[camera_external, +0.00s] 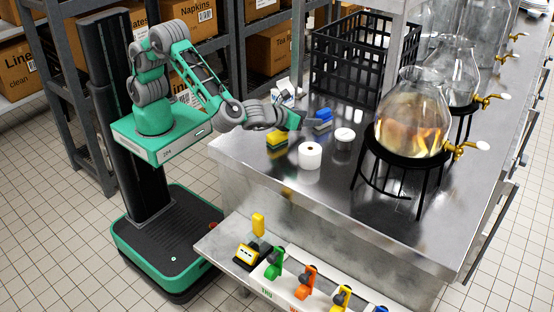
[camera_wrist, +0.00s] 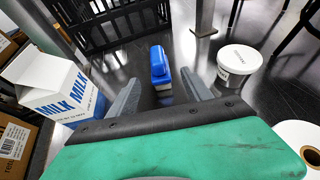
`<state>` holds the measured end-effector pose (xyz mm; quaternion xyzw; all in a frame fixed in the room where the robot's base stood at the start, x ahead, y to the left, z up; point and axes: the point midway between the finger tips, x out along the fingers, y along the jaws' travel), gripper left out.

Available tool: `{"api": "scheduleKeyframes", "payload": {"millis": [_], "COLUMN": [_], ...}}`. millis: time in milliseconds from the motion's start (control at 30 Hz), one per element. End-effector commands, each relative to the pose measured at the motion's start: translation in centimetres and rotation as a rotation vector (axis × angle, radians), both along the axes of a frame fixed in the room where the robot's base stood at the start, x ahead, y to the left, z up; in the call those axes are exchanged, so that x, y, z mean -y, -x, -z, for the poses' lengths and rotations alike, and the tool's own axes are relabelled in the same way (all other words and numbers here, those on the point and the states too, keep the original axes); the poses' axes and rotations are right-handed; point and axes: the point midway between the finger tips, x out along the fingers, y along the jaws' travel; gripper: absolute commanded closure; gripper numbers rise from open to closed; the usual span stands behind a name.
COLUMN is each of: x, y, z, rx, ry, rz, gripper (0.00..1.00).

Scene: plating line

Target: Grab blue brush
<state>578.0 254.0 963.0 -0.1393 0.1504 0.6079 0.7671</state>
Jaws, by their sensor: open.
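The blue brush (camera_external: 323,119) lies on the steel counter (camera_external: 250,155), in front of the black crate. In the wrist view the blue brush (camera_wrist: 160,66) is ahead of my gripper (camera_wrist: 160,88), roughly centred between the two grey fingers. The fingers are apart, with nothing held between them. In the external view my gripper (camera_external: 298,120) is just left of the brush. Whether a finger touches the brush cannot be told.
A milk carton (camera_wrist: 55,85) stands left of my gripper, a white tub (camera_wrist: 239,60) to the right. A white paper roll (camera_external: 310,156) and a yellow-green sponge (camera_external: 277,140) are nearer the front. A black crate (camera_external: 362,58) stands behind. Glass dispensers (camera_external: 410,110) stand on the right.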

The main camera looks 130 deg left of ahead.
Motion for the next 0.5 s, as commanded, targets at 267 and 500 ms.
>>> {"api": "scheduleKeyframes", "payload": {"millis": [267,500], "x": [-3.3,-7.0], "y": [-0.7,-1.7], "z": [1.1,2.3], "rx": [-0.03,-0.03], "ry": [-0.029,-0.027], "rz": [0.002,0.003], "gripper": [0.42,0.42]}}
